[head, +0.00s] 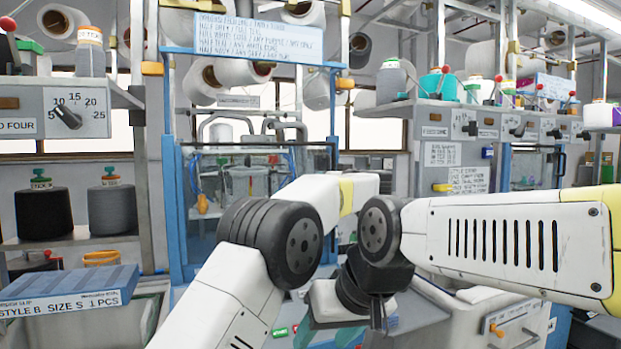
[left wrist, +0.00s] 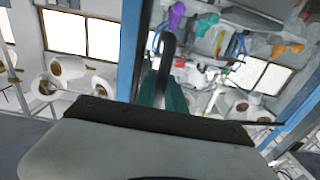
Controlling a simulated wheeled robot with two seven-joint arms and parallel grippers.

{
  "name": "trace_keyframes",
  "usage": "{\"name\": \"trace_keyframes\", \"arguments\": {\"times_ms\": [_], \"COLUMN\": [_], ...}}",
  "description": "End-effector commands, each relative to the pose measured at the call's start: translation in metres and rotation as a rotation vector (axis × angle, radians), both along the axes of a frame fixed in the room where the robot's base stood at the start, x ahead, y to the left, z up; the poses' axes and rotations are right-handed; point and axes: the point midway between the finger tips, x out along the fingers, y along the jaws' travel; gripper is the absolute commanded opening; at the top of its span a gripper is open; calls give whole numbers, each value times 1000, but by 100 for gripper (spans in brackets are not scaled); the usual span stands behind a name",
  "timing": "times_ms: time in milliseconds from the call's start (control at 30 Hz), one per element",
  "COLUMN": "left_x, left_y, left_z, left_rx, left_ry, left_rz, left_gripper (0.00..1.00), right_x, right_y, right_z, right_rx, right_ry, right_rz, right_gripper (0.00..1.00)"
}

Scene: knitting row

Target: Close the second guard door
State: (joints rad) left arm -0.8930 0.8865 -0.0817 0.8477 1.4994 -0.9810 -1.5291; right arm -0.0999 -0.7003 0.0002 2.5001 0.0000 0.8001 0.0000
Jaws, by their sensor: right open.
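A blue-framed machine guard (head: 172,205) with clear panes stands in the middle of the head view, a lettered sign (head: 258,38) across its top. My arms cover its lower right part. I cannot tell which door is the second one or how far it stands open. My right gripper (head: 378,314) is open, pointing down in front of the machine, with no object visible in it. My left arm reaches toward the guard, and its gripper is hidden in the head view. In the left wrist view a blue post (left wrist: 128,45) stands beside a dark curved bar and a teal part; their contact is unclear.
A shelf at left holds a black yarn cone (head: 43,212) and a grey cone (head: 112,208). A blue box (head: 70,290) lies at lower left. A grey cabinet (head: 490,315) stands at lower right. Another machine with a dial panel (head: 475,124) is behind at right.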

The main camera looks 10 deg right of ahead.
Motion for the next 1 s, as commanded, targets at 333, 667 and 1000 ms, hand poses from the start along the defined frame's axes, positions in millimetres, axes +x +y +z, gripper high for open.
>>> {"name": "trace_keyframes", "arguments": {"times_ms": [333,667,1000], "left_x": [0,-37,-76], "left_y": [1,-6,-11], "left_z": [1,1,1], "left_rx": [1,1,1], "left_ry": [-1,0,-1], "left_rz": [0,-2,0], "left_gripper": [23,23,23], "right_x": [0,0,0], "right_y": [0,0,0], "right_z": [0,0,0], "right_rx": [0,0,0], "right_ry": [0,0,0], "right_rz": [0,0,0], "right_gripper": [55,55,55]}}
